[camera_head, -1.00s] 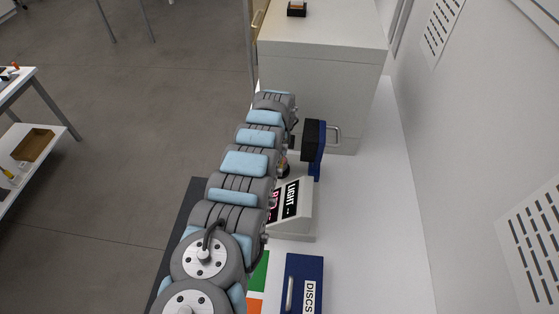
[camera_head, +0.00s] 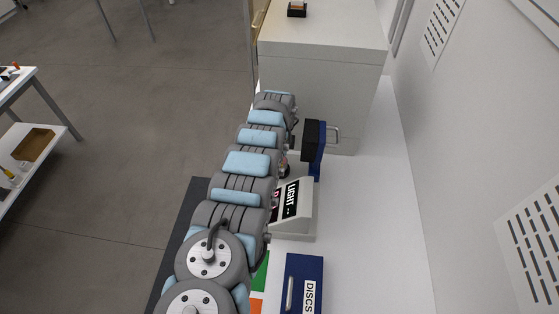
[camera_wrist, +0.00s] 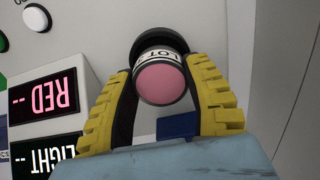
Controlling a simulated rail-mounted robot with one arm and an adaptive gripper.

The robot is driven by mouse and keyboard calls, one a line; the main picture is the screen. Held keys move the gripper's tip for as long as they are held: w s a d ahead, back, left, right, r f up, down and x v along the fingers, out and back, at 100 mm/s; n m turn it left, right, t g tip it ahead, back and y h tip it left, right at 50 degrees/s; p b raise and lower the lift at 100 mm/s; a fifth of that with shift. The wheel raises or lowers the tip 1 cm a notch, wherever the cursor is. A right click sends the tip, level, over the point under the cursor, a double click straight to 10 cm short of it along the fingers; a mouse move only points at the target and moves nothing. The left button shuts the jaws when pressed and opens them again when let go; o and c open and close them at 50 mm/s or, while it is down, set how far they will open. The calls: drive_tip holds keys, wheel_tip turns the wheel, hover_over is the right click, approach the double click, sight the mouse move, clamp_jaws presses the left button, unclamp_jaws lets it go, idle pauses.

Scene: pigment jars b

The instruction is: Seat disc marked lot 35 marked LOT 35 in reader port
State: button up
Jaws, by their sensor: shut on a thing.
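In the wrist view a short cylinder (camera_wrist: 160,82) with a pink end face sits between the yellow fingers of my gripper (camera_wrist: 163,88). Its white band reads "LOT"; the number is not legible. My gripper is shut on it. A dark round ring (camera_wrist: 150,35) lies right behind the cylinder; I cannot tell whether the cylinder is inside it or just in front. The pale reader (camera_head: 306,216), with its "LIGHT" display, stands on the bench in the head view. Its "RED --" display (camera_wrist: 44,96) and "LIGHT --" display (camera_wrist: 45,157) show in the wrist view. In the head view my arm hides my gripper.
A dark blue and black stand (camera_head: 313,146) is beyond the reader. A blue box marked "DISCS" (camera_head: 312,270) lies nearer. A grey cabinet (camera_head: 315,85) closes the far end. The white bench (camera_head: 370,220) is clear to the right, up to the wall.

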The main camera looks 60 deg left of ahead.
drive_tip(key=shift+f+b, duration=1.05)
drive_tip(key=shift+f, duration=0.1)
drive_tip(key=o, duration=1.3)
drive_tip(key=shift+c, duration=0.2)
drive_tip(key=shift+r, duration=0.1)
drive_tip(key=shift+r, duration=5.95)
